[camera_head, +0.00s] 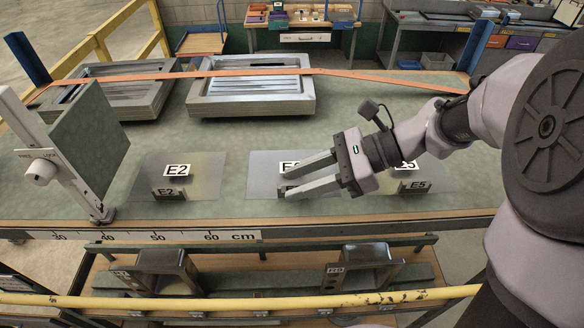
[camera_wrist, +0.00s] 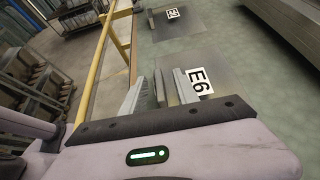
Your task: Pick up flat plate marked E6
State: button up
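The flat plate marked E6 (camera_head: 264,172) lies on the green bench top in the middle of the head view, with its label partly covered by my gripper. In the wrist view the E6 label (camera_wrist: 199,82) shows clearly on the plate (camera_wrist: 222,72), just right of the right finger. A small upright tab (camera_wrist: 160,88) shows in the gap between the fingers. My gripper (camera_head: 288,177) is open, with its fingers over the plate and pointing left in the head view. I cannot tell how far above the plate the fingers are, or whether they touch the tab.
Plate E2 (camera_head: 207,172) lies to the left and plate E5 (camera_head: 430,180) to the right, partly behind my wrist. Two metal trays (camera_head: 250,112) stand behind, near an orange strap (camera_head: 345,74). A green upright panel (camera_head: 90,140) stands at left. A ruler (camera_head: 140,236) runs along the front edge.

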jog(key=shift+s+d+r, duration=0.1)
jog(key=shift+s, duration=0.1)
jog(key=c, duration=0.6)
jog(key=shift+w, duration=0.1)
grip_shut()
dwell(0.4)
